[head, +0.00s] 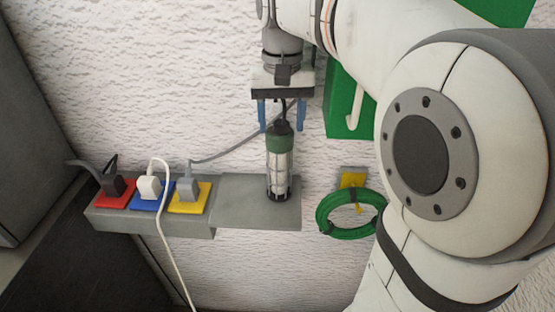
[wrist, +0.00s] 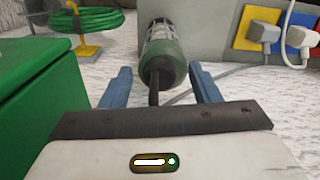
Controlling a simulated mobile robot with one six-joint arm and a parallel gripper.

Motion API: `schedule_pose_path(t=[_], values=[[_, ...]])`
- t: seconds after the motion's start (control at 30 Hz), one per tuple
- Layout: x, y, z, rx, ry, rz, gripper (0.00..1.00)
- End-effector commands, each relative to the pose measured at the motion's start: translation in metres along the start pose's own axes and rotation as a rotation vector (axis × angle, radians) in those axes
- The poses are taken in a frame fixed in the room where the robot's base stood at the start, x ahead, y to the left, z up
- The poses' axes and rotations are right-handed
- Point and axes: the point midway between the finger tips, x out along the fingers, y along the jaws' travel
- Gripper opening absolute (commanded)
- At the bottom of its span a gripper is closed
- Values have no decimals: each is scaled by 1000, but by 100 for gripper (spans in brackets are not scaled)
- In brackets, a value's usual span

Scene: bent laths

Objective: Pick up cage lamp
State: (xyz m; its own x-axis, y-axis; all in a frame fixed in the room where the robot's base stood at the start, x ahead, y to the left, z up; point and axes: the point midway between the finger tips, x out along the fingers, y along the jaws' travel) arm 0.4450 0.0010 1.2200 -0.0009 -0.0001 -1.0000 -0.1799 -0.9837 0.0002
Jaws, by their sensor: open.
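The cage lamp (head: 279,163) stands upright on the right end of a grey ledge (head: 235,192) by the wall. It has a green collar on top, a pale caged body below and a dark cable from its top. My gripper (head: 281,128), with blue fingers, points down just above the lamp. Its fingers are apart, one on each side of the cable and close to the lamp's top. In the wrist view the cage lamp (wrist: 163,55) shows between and beyond the open fingers of my gripper (wrist: 160,75). Nothing is held.
Red (head: 115,197), blue (head: 152,198) and yellow (head: 189,198) socket plates with plugs sit left on the ledge. A grey cord runs from the yellow one towards the lamp's top. A green hose coil (head: 350,214) hangs to the right, below a green panel (head: 343,105).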

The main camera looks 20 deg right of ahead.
Motion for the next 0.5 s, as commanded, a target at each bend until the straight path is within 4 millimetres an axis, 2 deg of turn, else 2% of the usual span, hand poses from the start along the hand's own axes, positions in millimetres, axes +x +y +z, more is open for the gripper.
schedule_pose_path(t=[0.2, 0.5], values=[[1, 0, 0, -1, 1, 0, 56], [1, -1, 0, -1, 0, 0, 31]])
